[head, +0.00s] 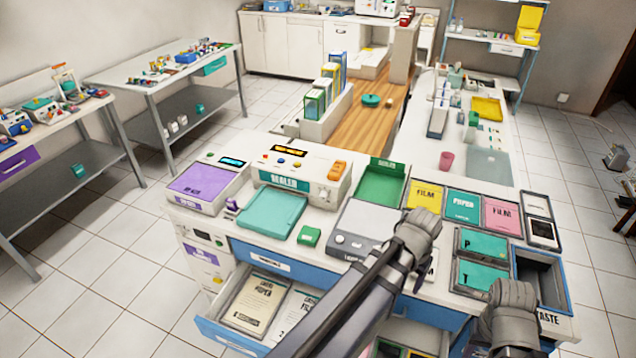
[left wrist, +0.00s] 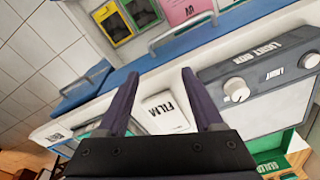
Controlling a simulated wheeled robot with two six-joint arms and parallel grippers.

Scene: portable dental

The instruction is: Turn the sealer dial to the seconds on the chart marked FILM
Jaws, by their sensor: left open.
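The sealer (head: 300,172) is a white box with a small display, buttons, an orange switch and a teal SEALER label. A pale round knob (head: 323,194) shows at the right of its front. A yellow FILM card (head: 425,195), a teal PAPER card (head: 463,206) and a pink FILM card (head: 502,215) lie right of it; no seconds are legible. My left gripper (head: 420,228) is over the counter right of the sealer.
The light box (left wrist: 265,80) with its own knob lies beside my left gripper. A teal tray (head: 272,210) and a small green box (head: 309,236) lie before the sealer. An open drawer (head: 215,325) with paper packets juts out below the counter.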

